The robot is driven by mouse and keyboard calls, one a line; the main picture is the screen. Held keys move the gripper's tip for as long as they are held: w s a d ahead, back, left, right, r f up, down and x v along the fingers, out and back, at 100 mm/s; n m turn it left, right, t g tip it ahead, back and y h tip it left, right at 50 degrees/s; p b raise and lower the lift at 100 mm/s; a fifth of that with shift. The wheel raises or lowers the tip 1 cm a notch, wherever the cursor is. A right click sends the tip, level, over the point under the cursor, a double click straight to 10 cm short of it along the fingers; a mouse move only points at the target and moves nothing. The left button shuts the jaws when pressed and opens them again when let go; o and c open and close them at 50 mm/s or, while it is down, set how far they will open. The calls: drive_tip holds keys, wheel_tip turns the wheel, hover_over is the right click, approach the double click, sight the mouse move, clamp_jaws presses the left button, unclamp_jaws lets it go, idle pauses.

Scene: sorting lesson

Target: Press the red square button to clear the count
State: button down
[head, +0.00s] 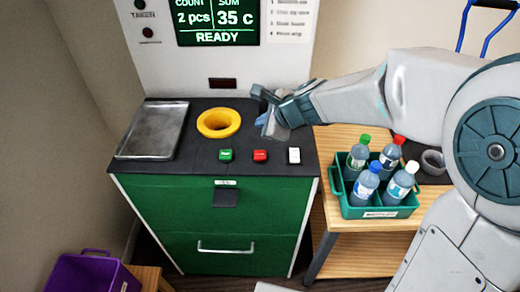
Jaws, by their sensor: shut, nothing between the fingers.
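The red square button (260,156) sits on the dark top of the green machine (150,205), between a green button (225,155) and a white button (293,155). My gripper (268,130) is shut and empty, above and behind the red button, slightly to its right. It looks apart from the button. The display (217,22) reads COUNT 2 pcs, SUM 35 C, READY.
A yellow ring funnel (219,123) stands left of my gripper, and a metal tray (153,130) lies at the left. A green crate (375,212) with several bottles stands on a wooden table (345,262) at right. A purple bin (90,272) is at lower left.

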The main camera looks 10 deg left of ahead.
sight(263, 156)
drive_tip(key=shift+f, duration=0.15)
wheel_tip(263, 156, down, 9)
drive_tip(key=b, duration=0.8)
drive_tip(key=shift+r, duration=0.2)
idle(1.6)
drive_tip(key=shift+f+b, duration=0.4)
drive_tip(key=shift+b, duration=0.3)
drive_tip(key=shift+f+b, duration=0.5)
drive_tip(key=shift+f, duration=0.05)
idle(0.3)
drive_tip(key=shift+r, duration=0.15)
drive_tip(key=shift+r+p, duration=0.8)
drive_tip(key=shift+p, duration=0.05)
